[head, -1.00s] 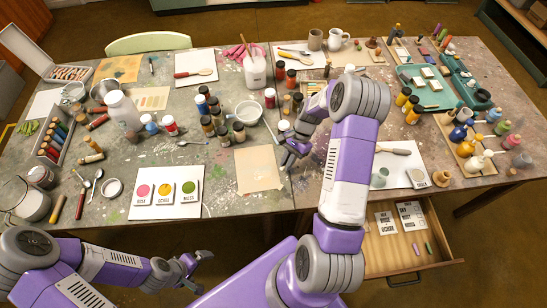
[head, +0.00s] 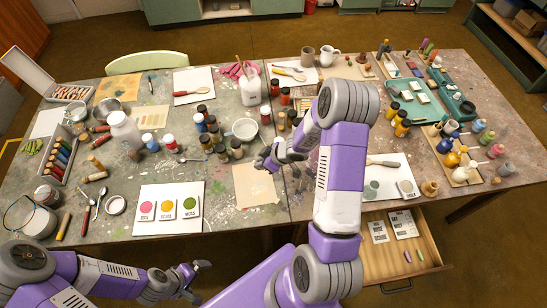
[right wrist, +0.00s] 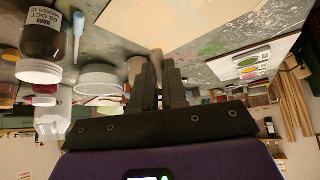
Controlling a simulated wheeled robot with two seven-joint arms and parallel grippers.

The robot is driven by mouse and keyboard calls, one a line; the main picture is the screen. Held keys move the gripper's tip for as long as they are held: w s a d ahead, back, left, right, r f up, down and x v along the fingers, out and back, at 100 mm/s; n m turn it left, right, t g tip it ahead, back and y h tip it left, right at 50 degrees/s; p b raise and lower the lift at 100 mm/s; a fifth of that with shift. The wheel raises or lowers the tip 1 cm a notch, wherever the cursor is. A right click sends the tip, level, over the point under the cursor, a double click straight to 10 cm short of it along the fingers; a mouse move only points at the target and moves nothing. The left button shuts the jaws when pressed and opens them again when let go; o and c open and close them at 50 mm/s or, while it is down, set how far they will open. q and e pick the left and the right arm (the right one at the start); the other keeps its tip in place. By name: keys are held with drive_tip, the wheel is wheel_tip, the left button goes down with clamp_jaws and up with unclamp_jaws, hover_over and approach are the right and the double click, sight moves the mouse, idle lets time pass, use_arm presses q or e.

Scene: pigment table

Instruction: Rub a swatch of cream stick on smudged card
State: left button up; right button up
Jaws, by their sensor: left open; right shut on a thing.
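The smudged card (head: 256,187) is a beige sheet lying flat near the front middle of the table, with faint pale marks. It also shows at the top of the right wrist view (right wrist: 190,14). My right gripper (head: 266,161) is over the card's back edge, pointing left. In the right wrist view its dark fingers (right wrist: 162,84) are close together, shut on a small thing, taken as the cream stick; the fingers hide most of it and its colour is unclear. I cannot tell whether it touches the card. My left gripper (head: 190,274) is open and empty, in front of the table.
A white board with pink, yellow and green swatches (head: 169,224) lies left of the card. A white bowl (head: 245,129) and several dark jars (head: 221,151) stand behind it. An open drawer (head: 385,262) holds labels and two small sticks. A white board with a spatula (head: 388,161) lies right.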

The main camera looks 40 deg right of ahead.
drive_tip(key=s+a+r+n+g+y, duration=0.1)
drive_tip(key=s+a+r+n+y, duration=0.15)
drive_tip(key=a+n+y, duration=0.2)
drive_tip(key=shift+n+h, duration=0.25)
drive_tip(key=shift+h, duration=0.1)
drive_tip(key=f+b, duration=0.1)
drive_tip(key=f, duration=0.1)
drive_tip(key=f+b, duration=0.4)
drive_tip(key=shift+s+a, duration=0.25)
drive_tip(key=shift+a, duration=0.1)
drive_tip(key=shift+f+b, duration=0.3)
drive_tip(key=shift+f, duration=0.1)
drive_tip(key=shift+f+b, duration=0.3)
drive_tip(key=shift+f, duration=0.45)
drive_tip(key=shift+w, duration=0.1)
